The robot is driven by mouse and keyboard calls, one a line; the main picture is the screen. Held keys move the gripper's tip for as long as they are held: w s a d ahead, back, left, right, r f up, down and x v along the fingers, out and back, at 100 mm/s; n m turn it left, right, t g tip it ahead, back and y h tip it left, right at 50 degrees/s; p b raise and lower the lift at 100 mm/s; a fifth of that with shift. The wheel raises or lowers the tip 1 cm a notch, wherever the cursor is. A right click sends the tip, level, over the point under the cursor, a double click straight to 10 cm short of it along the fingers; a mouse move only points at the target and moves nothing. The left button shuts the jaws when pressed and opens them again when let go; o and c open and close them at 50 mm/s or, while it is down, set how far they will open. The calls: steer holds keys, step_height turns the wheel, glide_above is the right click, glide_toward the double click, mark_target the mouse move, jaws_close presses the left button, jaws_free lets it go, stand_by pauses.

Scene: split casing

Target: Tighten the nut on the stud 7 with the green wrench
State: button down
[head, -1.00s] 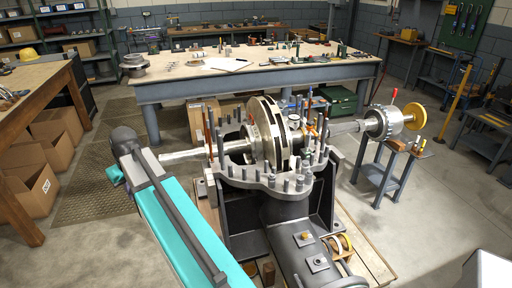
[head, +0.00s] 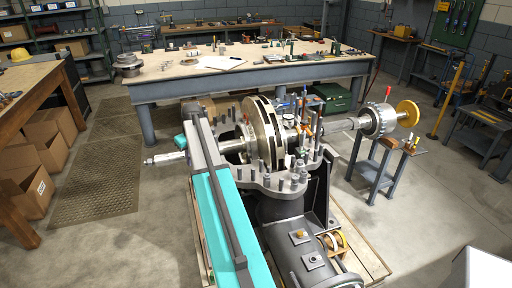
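The split casing (head: 280,190) stands in the middle of the head view, its grey flange ringed by several upright studs (head: 254,178). No number can be read on the studs, so I cannot tell which is stud 7 or pick out its nut. A large pale impeller (head: 262,135) sits upright in the casing on a horizontal shaft (head: 165,158). I cannot make out the green wrench. My teal and grey arm reaches over the left side of the casing and hides part of its flange. My gripper does not show clearly; whether it holds anything cannot be seen.
A long workbench (head: 250,78) with small tools and papers stands behind the casing. A small stand (head: 372,170) is at the right near the shaft's coupling (head: 381,120). Another bench (head: 30,100) with cardboard boxes is at the left. The floor left of the casing is free.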

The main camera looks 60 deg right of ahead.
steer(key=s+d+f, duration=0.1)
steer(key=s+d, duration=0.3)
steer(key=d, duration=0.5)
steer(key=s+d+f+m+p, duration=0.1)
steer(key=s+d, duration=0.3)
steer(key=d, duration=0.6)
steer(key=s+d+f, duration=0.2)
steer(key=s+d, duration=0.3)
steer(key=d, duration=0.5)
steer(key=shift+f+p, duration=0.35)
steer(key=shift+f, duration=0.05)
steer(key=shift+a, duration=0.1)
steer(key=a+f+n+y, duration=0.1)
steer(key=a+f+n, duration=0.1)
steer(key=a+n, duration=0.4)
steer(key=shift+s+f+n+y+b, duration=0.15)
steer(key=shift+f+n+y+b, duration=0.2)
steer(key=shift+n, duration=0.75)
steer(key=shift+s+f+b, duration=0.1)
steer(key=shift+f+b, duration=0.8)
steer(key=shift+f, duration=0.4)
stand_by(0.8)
